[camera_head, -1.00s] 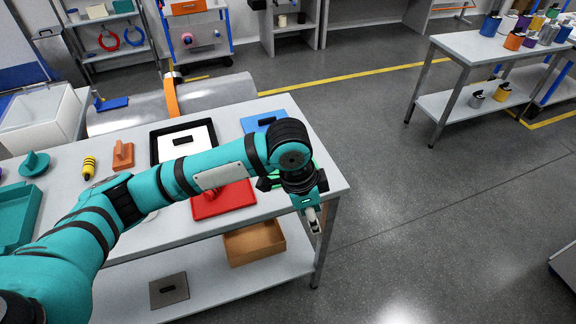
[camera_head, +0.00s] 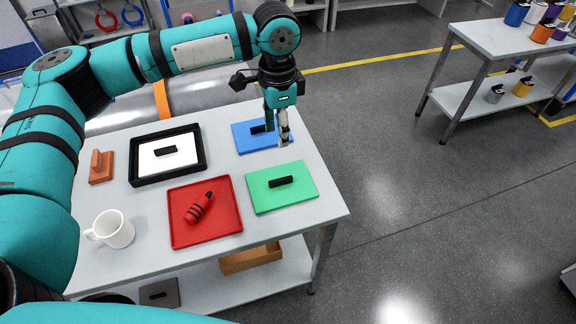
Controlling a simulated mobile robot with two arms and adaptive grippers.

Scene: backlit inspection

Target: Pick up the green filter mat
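The green filter mat (camera_head: 266,200) lies flat near the right end of the grey table, with a dark handle (camera_head: 281,182) on top. My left gripper (camera_head: 277,138) points down beyond the mat's far edge, over the right part of a blue mat (camera_head: 246,141). Its two fingers show a gap and hold nothing that I can see. The gripper appears apart from the green mat, which is fully in view. My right gripper is not in view.
A red tray (camera_head: 183,236) holding a red bottle-like object (camera_head: 198,208) is left of the green mat. A black-framed white panel (camera_head: 137,175), an orange-brown block (camera_head: 101,177) and a white mug (camera_head: 114,230) also stand on the table (camera_head: 150,252).

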